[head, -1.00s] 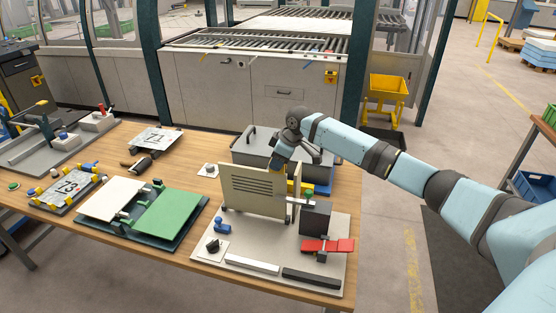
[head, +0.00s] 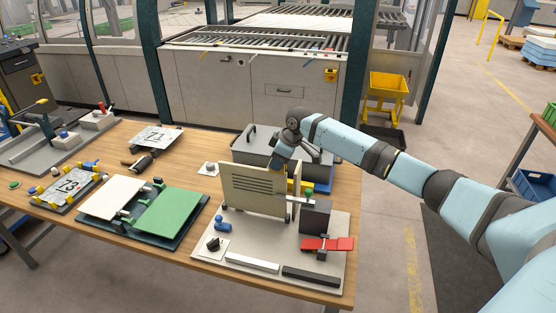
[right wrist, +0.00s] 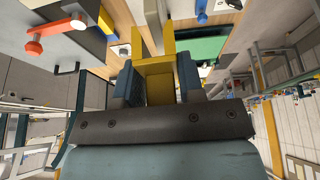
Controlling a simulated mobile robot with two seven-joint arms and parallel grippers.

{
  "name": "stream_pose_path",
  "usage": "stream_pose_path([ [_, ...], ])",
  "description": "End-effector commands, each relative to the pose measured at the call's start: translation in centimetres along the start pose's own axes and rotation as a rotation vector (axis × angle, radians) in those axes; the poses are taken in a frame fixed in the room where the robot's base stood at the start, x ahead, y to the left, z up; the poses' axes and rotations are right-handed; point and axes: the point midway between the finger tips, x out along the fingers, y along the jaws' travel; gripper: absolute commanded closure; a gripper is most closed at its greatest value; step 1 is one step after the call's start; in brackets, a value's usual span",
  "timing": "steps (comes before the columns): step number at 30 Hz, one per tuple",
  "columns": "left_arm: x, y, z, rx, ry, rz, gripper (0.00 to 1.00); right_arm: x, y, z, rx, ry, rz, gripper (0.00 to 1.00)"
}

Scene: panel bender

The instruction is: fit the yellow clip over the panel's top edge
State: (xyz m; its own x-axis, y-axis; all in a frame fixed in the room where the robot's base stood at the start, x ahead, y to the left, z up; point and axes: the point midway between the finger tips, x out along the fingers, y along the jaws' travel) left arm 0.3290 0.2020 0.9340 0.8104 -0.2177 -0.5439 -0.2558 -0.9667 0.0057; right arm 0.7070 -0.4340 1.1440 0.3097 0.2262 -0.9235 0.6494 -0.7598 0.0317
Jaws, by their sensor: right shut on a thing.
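The beige slotted panel (head: 240,195) stands upright on the light fixture board (head: 215,265) near the front of the table. My right gripper (head: 279,163) is at the right part of the panel's top edge and hides what it holds there. In the right wrist view my right gripper (right wrist: 157,88) is shut on the yellow clip (right wrist: 158,86). The clip's prongs point away from the fingers, and the grey-beige panel edge (right wrist: 148,14) shows in line with the gap between them. I cannot tell whether the prongs straddle the edge or stop short of it. My left gripper is not in view.
On the board are a dark block (head: 316,217), a red clamp handle (head: 328,244) and a blue knob (head: 222,224). A fixture with a green plate (head: 167,218) lies to the left.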

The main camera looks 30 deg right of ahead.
Motion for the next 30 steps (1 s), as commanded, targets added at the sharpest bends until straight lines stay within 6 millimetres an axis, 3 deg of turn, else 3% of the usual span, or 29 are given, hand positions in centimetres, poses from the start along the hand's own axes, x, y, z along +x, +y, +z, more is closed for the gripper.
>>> stream_pose_path([
  [30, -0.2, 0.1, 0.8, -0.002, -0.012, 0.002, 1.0, 1.1, 0.0, 0.5, 0.0, 0.001, 0.0, 0.87],
])
